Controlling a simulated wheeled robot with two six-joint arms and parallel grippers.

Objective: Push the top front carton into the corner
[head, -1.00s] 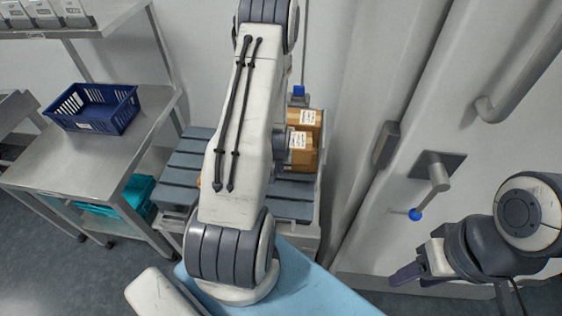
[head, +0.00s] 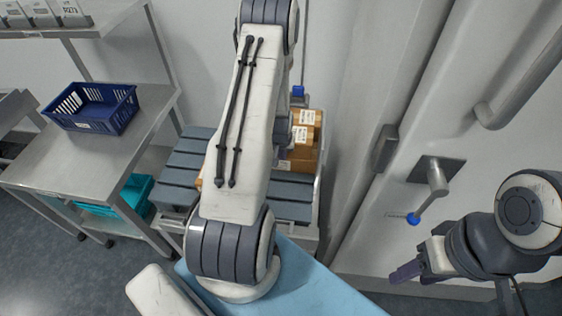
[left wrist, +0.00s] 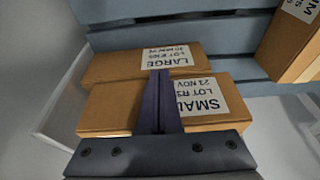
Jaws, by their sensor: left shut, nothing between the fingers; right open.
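In the left wrist view a brown carton labelled SMALL (left wrist: 110,108) lies right by my left gripper (left wrist: 158,74), whose dark fingers are shut and empty and pass across its face. A carton labelled LARGE (left wrist: 115,66) lies just beyond it, touching or nearly so; I cannot tell which is higher. My right gripper (head: 406,272) is open and empty, away at the right.
Another carton (left wrist: 290,45) stands at the upper right of the left wrist view. A pale side wall (left wrist: 50,115) borders the cartons. A steel table with a blue basket (head: 95,108) stands left. A door lever (head: 437,178) is at right. The platform's left side looks clear.

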